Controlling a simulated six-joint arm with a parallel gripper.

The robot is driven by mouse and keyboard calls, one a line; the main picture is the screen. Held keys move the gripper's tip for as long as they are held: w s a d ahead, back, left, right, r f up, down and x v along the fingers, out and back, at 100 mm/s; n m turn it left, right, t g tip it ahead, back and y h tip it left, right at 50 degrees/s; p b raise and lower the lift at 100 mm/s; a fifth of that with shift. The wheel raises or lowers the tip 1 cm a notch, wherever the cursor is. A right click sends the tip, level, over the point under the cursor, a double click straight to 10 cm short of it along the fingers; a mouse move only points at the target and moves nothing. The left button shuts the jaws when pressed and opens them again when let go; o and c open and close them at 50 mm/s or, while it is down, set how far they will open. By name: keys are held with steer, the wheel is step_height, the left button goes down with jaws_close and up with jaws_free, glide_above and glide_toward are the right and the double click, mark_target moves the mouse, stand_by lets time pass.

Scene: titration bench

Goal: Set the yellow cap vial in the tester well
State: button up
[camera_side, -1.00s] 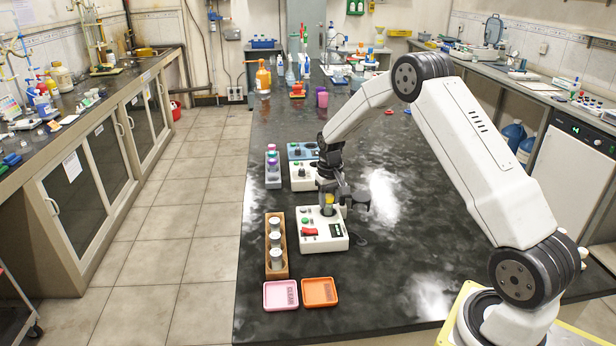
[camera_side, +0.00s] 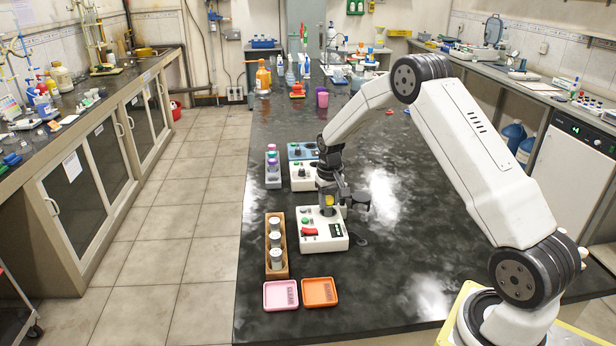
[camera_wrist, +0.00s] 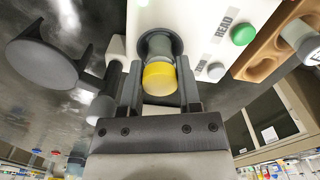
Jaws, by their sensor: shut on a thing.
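The yellow cap vial (camera_wrist: 159,78) is between the two fingers of my gripper (camera_wrist: 160,92), which is shut on it. In the wrist view its grey body points at the round dark well (camera_wrist: 156,42) of the white tester. I cannot tell how far the body is inside the well. In the side view my gripper (camera_side: 330,204) is over the back part of the tester (camera_side: 322,241), with a bit of yellow showing under it. The tester has a red switch, a green button (camera_wrist: 243,35) and a dark display.
A wooden rack (camera_side: 267,262) with several grey-capped vials stands left of the tester. A pink tray (camera_side: 281,295) and an orange tray (camera_side: 320,292) lie in front. Another white device (camera_side: 303,181) and a grey rack (camera_side: 272,180) stand behind.

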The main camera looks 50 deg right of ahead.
steer(key=shift+f, duration=0.7)
stand_by(0.4)
steer(key=o, duration=1.3)
steer(key=shift+r, duration=0.1)
steer(key=shift+r, duration=2.95)
steer(key=shift+s+a+r, duration=0.15)
steer(key=shift+a+r, duration=0.05)
steer(key=shift+a, duration=0.3)
steer(key=s+a+r+n+t, duration=0.2)
steer(key=s+a+n, duration=0.3)
steer(key=s+a, duration=1.4)
steer(key=shift+s+a+r+t, duration=0.3)
steer(key=shift+a+r, duration=0.2)
steer(key=shift+r, duration=0.2)
